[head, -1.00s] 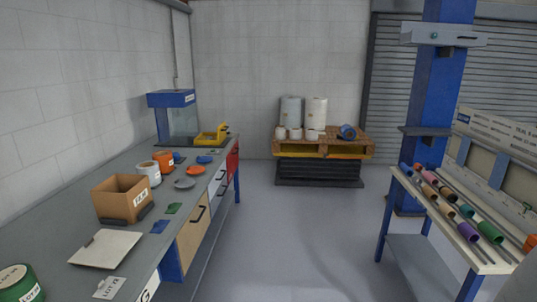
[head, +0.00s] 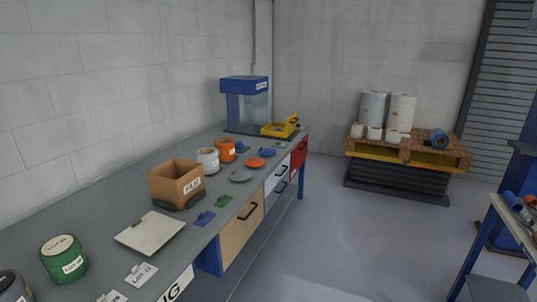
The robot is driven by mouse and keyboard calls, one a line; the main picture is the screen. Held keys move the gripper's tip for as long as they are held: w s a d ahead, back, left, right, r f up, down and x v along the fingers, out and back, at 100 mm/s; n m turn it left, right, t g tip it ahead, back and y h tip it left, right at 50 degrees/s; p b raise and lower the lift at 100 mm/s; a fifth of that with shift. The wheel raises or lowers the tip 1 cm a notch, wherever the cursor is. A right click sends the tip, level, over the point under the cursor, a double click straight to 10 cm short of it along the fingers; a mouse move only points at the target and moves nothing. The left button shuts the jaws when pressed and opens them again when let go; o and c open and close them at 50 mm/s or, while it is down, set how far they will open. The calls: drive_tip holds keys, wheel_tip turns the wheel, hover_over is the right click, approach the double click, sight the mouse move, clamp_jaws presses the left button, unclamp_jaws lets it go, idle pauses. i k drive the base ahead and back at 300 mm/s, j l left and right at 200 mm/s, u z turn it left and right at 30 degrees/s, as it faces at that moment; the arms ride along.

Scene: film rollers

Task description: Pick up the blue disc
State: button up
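A blue disc (head: 267,152) lies flat on the grey workbench (head: 120,215), toward its far end. An orange disc (head: 255,162) lies just in front of it, and a grey disc (head: 241,175) lies nearer still. Another small blue item (head: 242,148) is to the left, beside an orange roll (head: 225,151); its shape is partly hidden. A flat dark-blue piece (head: 204,219) and a green piece (head: 223,201) lie near the bench's front edge. My gripper is not in view.
A cardboard box (head: 177,184), a white roll (head: 208,160), a clipboard (head: 150,232) and a green roll (head: 64,258) stand or lie on the bench. A pallet (head: 400,152) with rolls stands at the back right. The floor (head: 350,235) between is clear.

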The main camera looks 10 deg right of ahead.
sight(266, 152)
drive_tip(key=i+l+z, duration=0.1)
drive_tip(key=z, duration=0.7)
drive_tip(key=i, duration=3.5)
drive_tip(key=i+u, duration=0.5)
drive_tip(key=i+l+u, duration=0.25)
drive_tip(key=u, duration=0.2)
drive_tip(key=i+u, duration=0.1)
drive_tip(key=u, duration=0.55)
drive_tip(key=i+j, duration=0.1)
drive_tip(key=j, duration=0.3)
drive_tip(key=i+j, duration=0.15)
drive_tip(key=j, duration=0.3)
